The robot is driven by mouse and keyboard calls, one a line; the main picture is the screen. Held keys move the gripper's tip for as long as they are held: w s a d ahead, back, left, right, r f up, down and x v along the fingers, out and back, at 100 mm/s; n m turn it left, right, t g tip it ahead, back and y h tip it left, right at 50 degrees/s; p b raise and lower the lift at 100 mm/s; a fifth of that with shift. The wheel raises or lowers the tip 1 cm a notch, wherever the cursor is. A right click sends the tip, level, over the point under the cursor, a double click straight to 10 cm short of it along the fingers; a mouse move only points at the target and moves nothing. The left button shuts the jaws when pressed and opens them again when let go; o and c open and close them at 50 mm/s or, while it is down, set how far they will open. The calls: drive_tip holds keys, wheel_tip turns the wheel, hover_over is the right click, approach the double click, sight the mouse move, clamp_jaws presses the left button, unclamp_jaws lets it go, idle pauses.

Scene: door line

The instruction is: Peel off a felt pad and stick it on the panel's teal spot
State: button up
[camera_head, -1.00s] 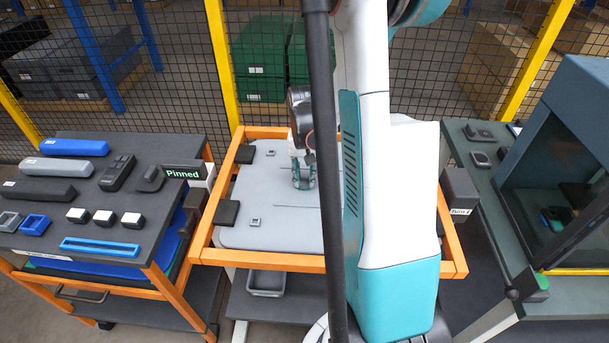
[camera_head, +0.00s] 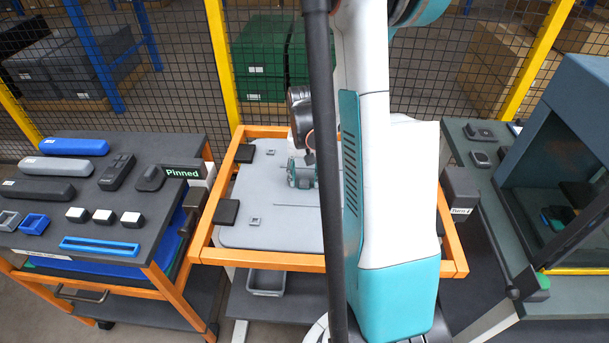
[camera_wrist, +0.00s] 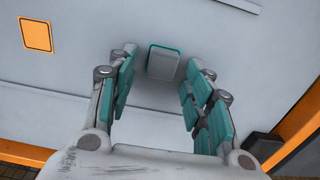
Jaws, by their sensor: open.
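The grey panel (camera_head: 262,205) lies inside an orange frame. In the wrist view, a small grey rounded pad (camera_wrist: 163,63) with a teal border showing around it rests on the panel surface (camera_wrist: 75,70). I take the teal border for the teal spot under the pad. My gripper (camera_wrist: 163,58) is open, with one finger on each side of the pad and gaps visible between. In the head view, my gripper (camera_head: 302,183) is low over the panel's upper middle; the pad there is hidden. My arm hides the panel's right part.
An orange square (camera_wrist: 36,34) marks the panel. Black blocks (camera_head: 227,212) sit on the frame (camera_head: 207,218). A left cart (camera_head: 135,180) holds blue and grey trays and white-topped blocks (camera_head: 104,216). A dark glazed cabinet (camera_head: 560,150) stands right. A small grey bin (camera_head: 266,282) is below.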

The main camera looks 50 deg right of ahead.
wheel_tip(320, 180, up, 12)
idle(0.6)
drive_tip(key=shift+w, duration=0.15)
idle(0.4)
